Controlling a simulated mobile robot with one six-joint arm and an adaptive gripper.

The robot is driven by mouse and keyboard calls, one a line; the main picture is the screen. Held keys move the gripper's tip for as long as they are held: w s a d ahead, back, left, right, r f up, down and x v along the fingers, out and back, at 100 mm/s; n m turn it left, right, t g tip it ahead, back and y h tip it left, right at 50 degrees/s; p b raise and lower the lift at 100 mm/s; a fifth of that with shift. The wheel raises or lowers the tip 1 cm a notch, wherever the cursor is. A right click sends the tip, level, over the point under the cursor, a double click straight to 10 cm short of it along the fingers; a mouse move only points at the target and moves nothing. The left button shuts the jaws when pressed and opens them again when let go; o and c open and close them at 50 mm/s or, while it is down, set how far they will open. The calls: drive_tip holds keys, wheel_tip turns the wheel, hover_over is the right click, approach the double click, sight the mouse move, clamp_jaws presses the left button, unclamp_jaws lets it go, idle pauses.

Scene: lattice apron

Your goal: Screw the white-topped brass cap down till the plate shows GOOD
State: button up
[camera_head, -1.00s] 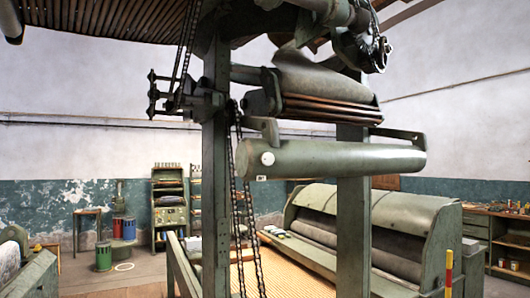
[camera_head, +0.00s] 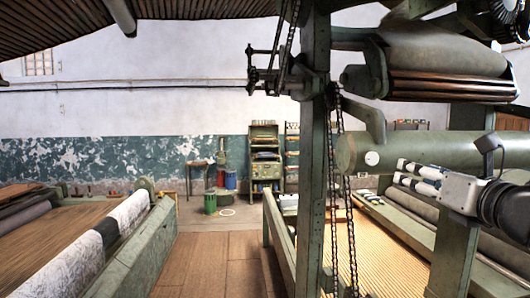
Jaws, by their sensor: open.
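A small round white top (camera_head: 372,158) shows on the left end of a thick green horizontal cylinder (camera_head: 425,156); I take it for the cap. Its brass side is too small to make out. I cannot read any plate wording or tell how far down the cap sits. My gripper (camera_head: 398,172) is at the right, with its two black-and-white fingers apart and pointing left. In the picture the fingertips are just right of and below the white top, over the cylinder's lower edge. The fingers look empty, and I cannot tell their depth from the cap.
A green upright post (camera_head: 316,150) and hanging chains (camera_head: 345,215) stand left of the cylinder. A slatted bed (camera_head: 368,255) lies below. A long machine with a pale roller (camera_head: 85,265) is at left. The wooden floor (camera_head: 215,260) between is clear.

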sight(373, 159)
drive_tip(key=w, duration=0.5)
drive_tip(key=w+p, duration=0.1)
drive_tip(key=w, duration=1.1)
drive_tip(key=shift+w+a+p, duration=0.2)
drive_tip(key=shift+a+p, duration=0.15)
drive_tip(key=c, duration=1.1)
drive_tip(key=shift+o, duration=0.2)
